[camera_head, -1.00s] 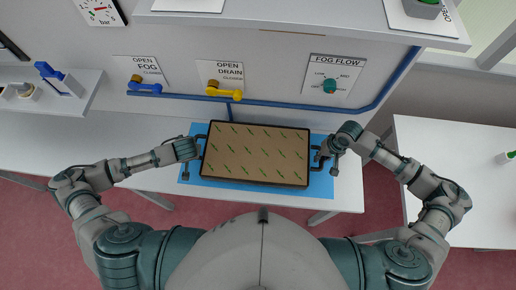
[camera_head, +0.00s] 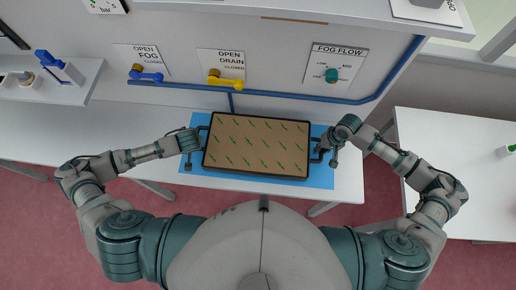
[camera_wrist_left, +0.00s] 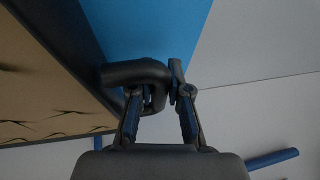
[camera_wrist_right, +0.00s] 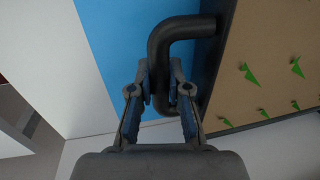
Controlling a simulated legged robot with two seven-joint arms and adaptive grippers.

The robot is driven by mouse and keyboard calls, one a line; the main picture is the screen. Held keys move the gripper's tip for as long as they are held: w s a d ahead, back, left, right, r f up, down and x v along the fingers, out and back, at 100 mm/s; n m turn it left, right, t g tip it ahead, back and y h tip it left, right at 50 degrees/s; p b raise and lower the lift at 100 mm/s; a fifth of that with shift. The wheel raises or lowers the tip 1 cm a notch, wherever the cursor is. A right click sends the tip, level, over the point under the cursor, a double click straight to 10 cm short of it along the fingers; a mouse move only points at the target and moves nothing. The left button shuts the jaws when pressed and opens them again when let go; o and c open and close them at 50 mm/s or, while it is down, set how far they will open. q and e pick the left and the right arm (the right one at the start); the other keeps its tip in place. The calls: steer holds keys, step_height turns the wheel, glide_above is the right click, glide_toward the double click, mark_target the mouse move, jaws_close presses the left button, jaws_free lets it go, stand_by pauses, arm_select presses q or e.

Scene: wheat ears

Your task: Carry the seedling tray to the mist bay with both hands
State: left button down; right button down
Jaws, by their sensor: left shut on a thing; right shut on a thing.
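The seedling tray (camera_head: 257,176) is a dark-rimmed brown tray with rows of small green seedlings. It is over a blue mat (camera_head: 320,178) on the white bench; I cannot tell whether it touches the mat. My left gripper (camera_head: 192,150) is at the tray's left handle, and in the left wrist view its fingers (camera_wrist_left: 160,100) are shut on the dark handle (camera_wrist_left: 130,74). My right gripper (camera_head: 328,150) is at the right handle, and in the right wrist view its fingers (camera_wrist_right: 160,90) are shut on that handle (camera_wrist_right: 180,28). No bay is clearly marked as the mist bay.
Behind the bench, a wall panel carries a fog lever (camera_head: 146,75), a yellow drain lever (camera_head: 226,82) and a fog flow dial (camera_head: 331,76). A blue pipe (camera_head: 300,99) runs below them. A second white table (camera_head: 450,165) stands at right, beyond a gap.

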arm_select(q)
steer(key=shift+d+f, duration=0.15)
steer(key=shift+f, duration=0.25)
arm_select(e)
steer(key=shift+a+f, duration=0.25)
steer(key=shift+f, duration=0.1)
arm_select(q)
steer(key=shift+w+d+f, duration=0.1)
steer(key=shift+d+f, duration=0.25)
steer(key=shift+f, duration=0.2)
arm_select(e)
steer(key=shift+d+f, duration=0.35)
steer(key=shift+f, duration=0.35)
arm_select(q)
steer(key=c, duration=1.1)
jaws_free()
steer(key=shift+d, duration=0.1)
arm_select(e)
steer(key=c, duration=1.1)
jaws_free()
steer(key=shift+d+f, duration=0.1)
steer(key=shift+d, duration=0.05)
arm_select(q)
steer(key=shift+a+f, duration=0.15)
steer(key=shift+a, duration=0.35)
arm_select(e)
steer(key=shift+a, duration=0.25)
